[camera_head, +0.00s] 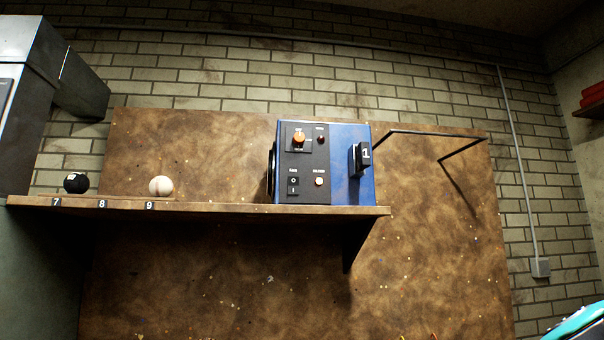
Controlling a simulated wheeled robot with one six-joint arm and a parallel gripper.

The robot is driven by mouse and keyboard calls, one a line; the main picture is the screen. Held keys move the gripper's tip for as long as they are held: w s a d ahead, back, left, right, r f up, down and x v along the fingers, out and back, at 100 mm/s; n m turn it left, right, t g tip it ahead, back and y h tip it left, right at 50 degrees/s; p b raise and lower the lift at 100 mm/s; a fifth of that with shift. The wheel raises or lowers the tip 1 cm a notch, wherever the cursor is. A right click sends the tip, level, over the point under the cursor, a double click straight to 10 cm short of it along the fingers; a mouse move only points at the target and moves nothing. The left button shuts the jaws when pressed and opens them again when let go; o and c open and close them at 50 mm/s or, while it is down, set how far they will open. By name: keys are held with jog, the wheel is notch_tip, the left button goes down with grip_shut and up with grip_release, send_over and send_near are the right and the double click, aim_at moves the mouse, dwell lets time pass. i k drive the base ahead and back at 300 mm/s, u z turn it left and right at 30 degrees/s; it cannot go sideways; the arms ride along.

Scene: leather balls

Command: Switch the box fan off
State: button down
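A blue box unit (347,185), which appears to be the box fan, stands at the right end of a brown shelf. Its black control panel (308,160) faces me. The panel has an orange knob (299,138) at upper left and a rocker switch (293,186) marked O and I at lower left. A dark red round part (320,140) sits at upper right and a pale round lamp or button (319,181) at lower right. The rocker's position is too small to tell. A black part with a "1" label (365,153) is on the right side. My gripper is out of view.
The shelf (230,209) carries a black ball (76,183) by label 7 and a white ball (161,186) by label 9. A metal bracket (430,133) juts out right of the box. A grey metal housing (30,50) stands at left.

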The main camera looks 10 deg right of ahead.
aim_at(293, 182)
jog(key=k, duration=0.9)
jog(key=u, duration=0.4)
jog(key=i, duration=0.4)
jog(key=u, duration=0.9)
jog(key=i, duration=1.35)
jog(key=z, duration=0.95)
jog(key=i, duration=0.45)
jog(key=z, duration=0.6)
